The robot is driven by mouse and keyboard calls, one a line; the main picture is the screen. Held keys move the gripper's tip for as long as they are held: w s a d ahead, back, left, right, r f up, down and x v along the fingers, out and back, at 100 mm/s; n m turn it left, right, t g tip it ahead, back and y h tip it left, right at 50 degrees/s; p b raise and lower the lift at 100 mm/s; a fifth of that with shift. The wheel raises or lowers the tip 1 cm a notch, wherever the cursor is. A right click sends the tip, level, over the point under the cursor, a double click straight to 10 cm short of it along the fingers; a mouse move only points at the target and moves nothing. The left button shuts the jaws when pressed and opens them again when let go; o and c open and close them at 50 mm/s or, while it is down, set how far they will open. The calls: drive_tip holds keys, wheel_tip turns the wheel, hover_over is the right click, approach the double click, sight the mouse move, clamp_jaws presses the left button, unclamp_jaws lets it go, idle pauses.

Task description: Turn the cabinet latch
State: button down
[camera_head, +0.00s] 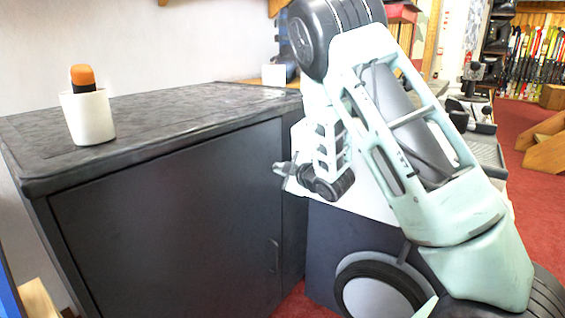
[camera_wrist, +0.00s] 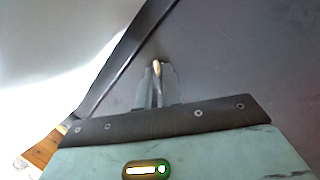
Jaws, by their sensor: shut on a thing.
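The dark cabinet (camera_head: 190,215) stands at the left in the head view, its door closed. My gripper (camera_head: 281,168) is at the upper right of the cabinet's front, near the door's right edge. In the wrist view my gripper (camera_wrist: 154,85) is shut on the latch (camera_wrist: 156,66), a small, narrow, brass-coloured piece that stands out from the dark panel. It looks roughly upright in that view. The fingers hide its lower part. In the head view the latch cannot be made out behind the fingers.
A white cup (camera_head: 88,117) with an orange-topped dark object (camera_head: 83,77) in it stands on the cabinet top. A curved door handle (camera_head: 273,256) is low on the door's right side. A small white box (camera_head: 273,74) is behind.

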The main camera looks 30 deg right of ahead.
drive_tip(key=shift+d+r+m+g+y+p, duration=0.15)
drive_tip(key=shift+m+g+y+p, duration=0.65)
drive_tip(key=shift+m+p, duration=1.25)
drive_tip(key=shift+d+m+g+y+p, duration=0.1)
drive_tip(key=shift+m+g+y+p, duration=0.4)
drive_tip(key=shift+m+y+p, duration=1.45)
drive_tip(key=shift+w+n+h+p, duration=0.1)
drive_tip(key=shift+n+h+p, duration=0.6)
drive_tip(key=shift+h, duration=0.25)
drive_tip(key=c, duration=1.6)
unclamp_jaws()
drive_tip(key=shift+o, duration=0.2)
drive_tip(key=p+v, duration=0.2)
drive_tip(key=v, duration=1.5)
drive_tip(key=shift+s, duration=0.25)
